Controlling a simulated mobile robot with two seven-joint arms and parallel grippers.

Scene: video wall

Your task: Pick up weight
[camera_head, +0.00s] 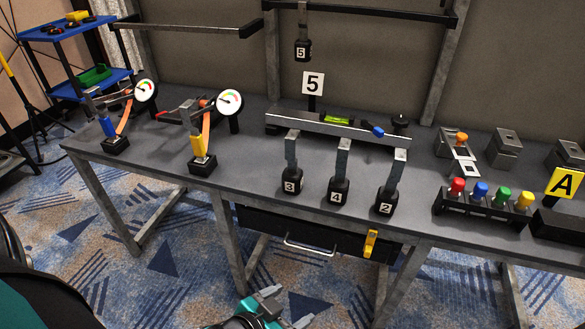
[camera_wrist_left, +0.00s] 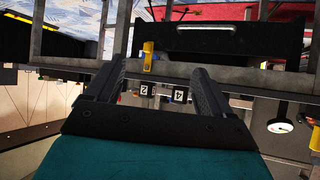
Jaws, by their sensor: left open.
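Three black weights with grey metal straps are at the front part of the table: weight 3 (camera_head: 291,184), weight 4 (camera_head: 339,192) and weight 2 (camera_head: 386,204). My left gripper (camera_head: 289,308) is open and empty, low in front of the table and below the weights. In the left wrist view the picture is upside down, and the labels of weights 2 (camera_wrist_left: 143,89) and 4 (camera_wrist_left: 179,96) show beyond my open fingers (camera_wrist_left: 157,72). My right gripper is out of view.
A black drawer (camera_head: 290,228) with a yellow clip (camera_head: 371,243) is under the tabletop, above and beyond my left gripper. A balance beam (camera_head: 325,130) lies behind the weights. Gauges (camera_head: 230,102) stand left; a rack of coloured knobs (camera_head: 480,207) stands right.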

